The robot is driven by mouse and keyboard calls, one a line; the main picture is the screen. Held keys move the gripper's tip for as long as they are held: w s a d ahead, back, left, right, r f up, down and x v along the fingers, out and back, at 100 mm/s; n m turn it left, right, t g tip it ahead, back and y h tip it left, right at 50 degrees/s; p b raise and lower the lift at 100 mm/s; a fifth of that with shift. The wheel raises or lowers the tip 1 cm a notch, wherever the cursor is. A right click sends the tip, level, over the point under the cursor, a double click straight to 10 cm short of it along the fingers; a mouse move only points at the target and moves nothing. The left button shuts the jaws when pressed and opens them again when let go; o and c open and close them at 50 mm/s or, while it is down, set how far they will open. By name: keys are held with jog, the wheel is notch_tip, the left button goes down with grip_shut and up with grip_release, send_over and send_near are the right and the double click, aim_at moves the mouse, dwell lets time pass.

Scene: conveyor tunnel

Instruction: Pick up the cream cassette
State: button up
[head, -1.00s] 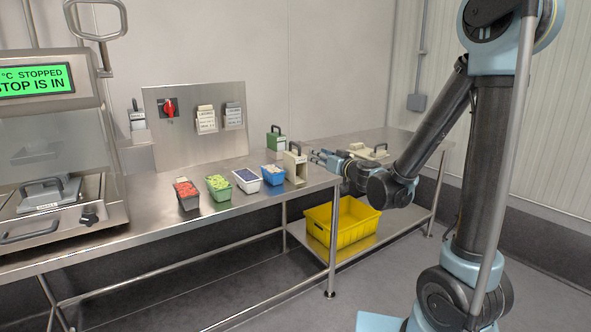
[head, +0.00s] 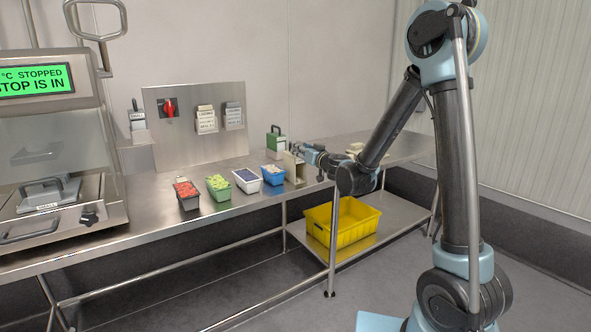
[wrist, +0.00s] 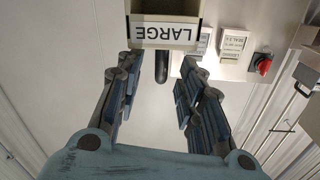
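The cream cassette (head: 293,168) stands upright on the steel table, right of the food tubs. In the wrist view it shows at the top, with a LARGE label (wrist: 165,33) that reads upside down. Its dark handle (wrist: 162,68) appears between the fingertips, with gaps on both sides. My gripper (wrist: 160,68) is open. In the head view, my gripper (head: 310,154) is close beside the cassette's upper right side and partly overlaps it. Whether a finger touches the cassette cannot be told.
Several tubs, including a blue one (head: 273,175), stand close left of the cassette. A green cassette (head: 276,143) is behind it. Another cream object (head: 354,149) lies to the right, partly hidden by my arm. A yellow crate (head: 342,222) is on the lower shelf.

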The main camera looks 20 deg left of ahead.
jog(key=shift+r+x, duration=0.2)
jog(key=shift+x, duration=2.85)
grip_shut()
